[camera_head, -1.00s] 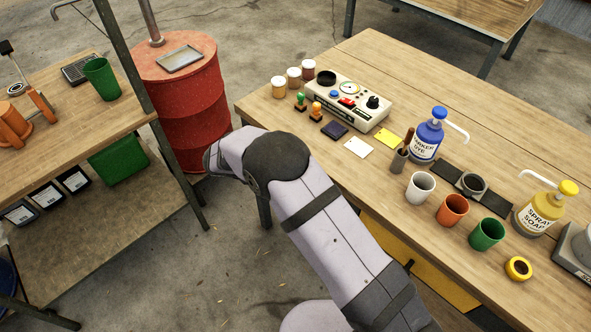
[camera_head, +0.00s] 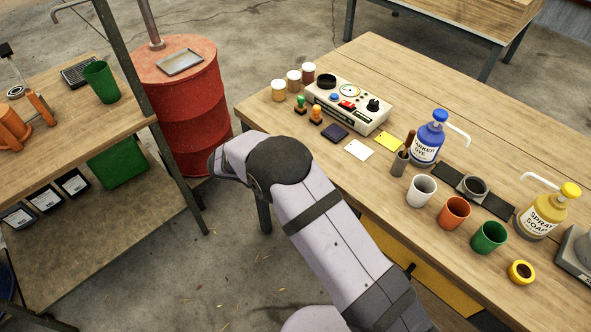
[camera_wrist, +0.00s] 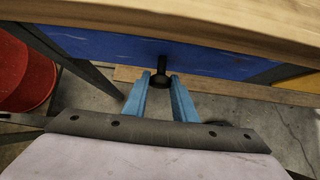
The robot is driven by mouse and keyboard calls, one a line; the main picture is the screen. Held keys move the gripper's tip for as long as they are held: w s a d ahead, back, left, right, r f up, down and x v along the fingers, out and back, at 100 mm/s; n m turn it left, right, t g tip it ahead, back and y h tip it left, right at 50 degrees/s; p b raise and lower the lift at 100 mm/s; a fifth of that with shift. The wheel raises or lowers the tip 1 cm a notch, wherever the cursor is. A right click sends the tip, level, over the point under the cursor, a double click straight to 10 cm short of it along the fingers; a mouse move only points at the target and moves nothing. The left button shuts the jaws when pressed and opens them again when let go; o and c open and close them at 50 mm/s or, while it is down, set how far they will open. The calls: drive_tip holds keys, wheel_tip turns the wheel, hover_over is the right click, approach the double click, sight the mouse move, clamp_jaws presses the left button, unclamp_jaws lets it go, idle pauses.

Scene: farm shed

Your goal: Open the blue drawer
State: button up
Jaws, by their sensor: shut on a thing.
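The blue drawer (camera_wrist: 215,60) shows in the wrist view as a blue front beneath the table's wooden edge. A dark round knob on a short stem (camera_wrist: 161,79) stands out from its middle. My gripper (camera_wrist: 160,83) has its two light-blue fingers on either side of this knob and is shut on it. I cannot tell from this angle whether the drawer front stands out from the table. In the head view the blue drawer and my gripper are hidden behind my arm and the table.
A yellow drawer (camera_head: 419,272) is in the table's front, right of the blue one. The wooden table (camera_head: 345,185) carries a console (camera_head: 349,104), cups and bottles. A red drum (camera_head: 190,110) and a shelf (camera_head: 115,225) stand to the left. Bare floor lies between shelf and table.

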drive_tip(key=shift+s+a+p, duration=0.45)
drive_tip(key=shift+s+a, duration=5.15)
drive_tip(key=o, duration=2.1)
drive_tip(key=shift+c, duration=0.2)
drive_tip(key=shift+r, duration=0.1)
drive_tip(key=p+v, duration=0.4)
drive_tip(key=v, duration=0.3)
